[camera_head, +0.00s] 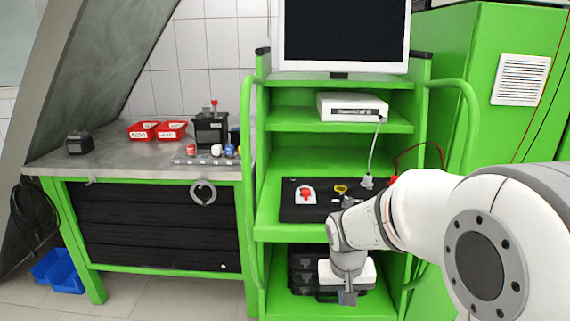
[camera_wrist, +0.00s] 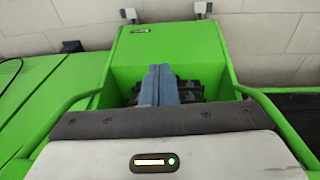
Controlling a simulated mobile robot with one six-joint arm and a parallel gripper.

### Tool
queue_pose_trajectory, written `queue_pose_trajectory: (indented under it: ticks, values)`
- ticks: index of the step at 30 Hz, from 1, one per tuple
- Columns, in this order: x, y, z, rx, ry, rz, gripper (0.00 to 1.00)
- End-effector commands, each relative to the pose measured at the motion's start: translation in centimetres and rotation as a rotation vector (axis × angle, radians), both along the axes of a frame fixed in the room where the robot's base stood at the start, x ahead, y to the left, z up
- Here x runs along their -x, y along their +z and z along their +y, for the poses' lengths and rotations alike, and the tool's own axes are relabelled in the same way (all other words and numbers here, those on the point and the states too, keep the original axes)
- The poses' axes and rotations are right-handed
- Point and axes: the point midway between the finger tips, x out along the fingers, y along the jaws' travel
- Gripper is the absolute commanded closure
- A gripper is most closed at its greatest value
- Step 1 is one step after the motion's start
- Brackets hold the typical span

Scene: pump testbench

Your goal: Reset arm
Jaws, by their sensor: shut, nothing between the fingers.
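My arm reaches in from the right in the head view and bends down in front of the green rack. My gripper (camera_head: 348,297) points downward before the lower part of the rack. In the wrist view my gripper (camera_wrist: 159,72) shows its two blue-grey fingers closed against each other, with nothing between them. My arm hides part of the rack's right side and its lower shelf.
The green rack (camera_head: 335,232) carries a monitor (camera_head: 341,35), a white box (camera_head: 352,106) and a black mat (camera_head: 290,213) with a red-topped button (camera_head: 305,195). A workbench (camera_head: 110,165) stands left, with red bins (camera_head: 158,131). A green cabinet (camera_head: 480,80) stands right.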

Motion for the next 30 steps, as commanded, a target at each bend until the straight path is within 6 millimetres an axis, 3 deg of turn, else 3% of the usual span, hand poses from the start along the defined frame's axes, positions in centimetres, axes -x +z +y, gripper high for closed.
queue_pose_trajectory:
  ticks: [1, 3, 7, 12, 18, 30]
  values:
    - [1.6, 3.7, -0.5, -0.01, -0.001, -0.017, 1.0]
    - [3.9, 6.5, -1.0, -0.021, 0.006, -0.029, 1.0]
    - [8.0, 11.1, -1.6, -0.043, 0.02, -0.052, 1.0]
    - [12.3, 14.6, -2.0, -0.065, 0.04, -0.076, 1.0]
    - [14.5, 15.8, -1.8, -0.078, 0.052, -0.088, 1.0]
    - [14.6, 15.7, -1.8, -0.078, 0.054, -0.089, 1.0]
